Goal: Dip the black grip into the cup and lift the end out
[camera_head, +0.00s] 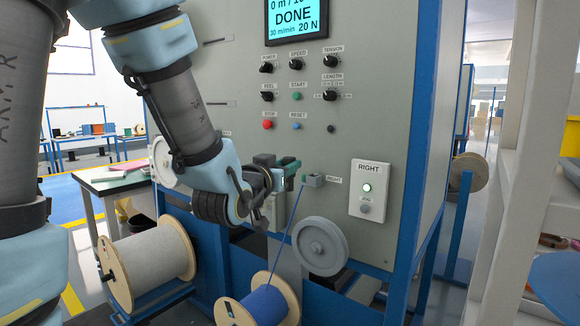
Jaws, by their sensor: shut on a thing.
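My gripper (290,172), with teal-green jaws, is in front of the grey machine panel. It is shut on a small dark piece, seemingly the black grip, mostly hidden by the jaws and wrist. A blue cable (292,229) slopes up from the blue spool (265,304) to just right of my jaws. It ends near a small grey block (314,180) on the panel; I cannot tell whether the cable touches the block or the jaws. I cannot make out a cup. A pale grey fixture (278,211) shows partly behind and below my wrist.
A grey wheel (320,246) sticks out right of the cable. A white RIGHT box (369,190) with a lit button is on the panel. Knobs and a screen (297,18) reading DONE are above. A grey-wound spool (152,262) stands at left, and shelving (520,160) at right.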

